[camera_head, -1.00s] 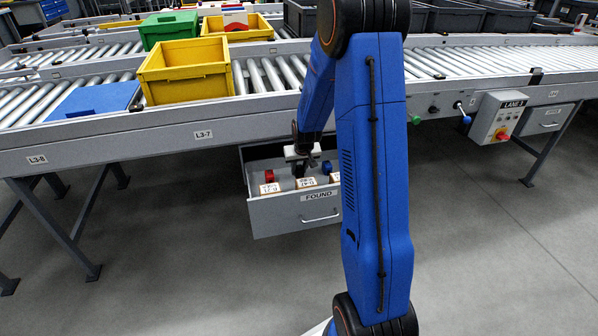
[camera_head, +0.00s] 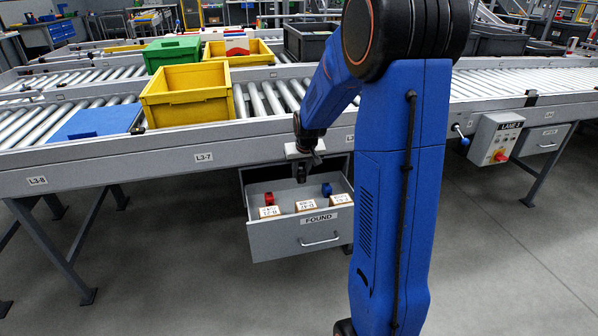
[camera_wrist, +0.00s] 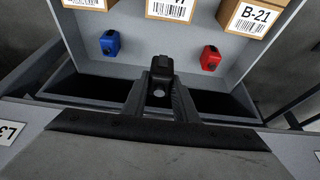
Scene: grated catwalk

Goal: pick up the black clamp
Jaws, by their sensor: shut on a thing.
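The black clamp (camera_wrist: 162,72) is between the fingers of my gripper (camera_wrist: 161,90) in the wrist view. It is small and dark with a round hole. In the head view my gripper (camera_head: 301,170) hangs above the open FOUND drawer (camera_head: 292,242), near its back edge. The gripper is shut on the clamp and holds it raised over the drawer. The clamp is too dark and small to make out clearly in the head view.
In the drawer lie a red clamp (camera_head: 269,198), a blue clamp (camera_head: 327,189) and several labelled boxes (camera_head: 305,205). The conveyor side rail (camera_head: 150,163) runs just behind and above the drawer. A yellow bin (camera_head: 187,97) stands on the rollers.

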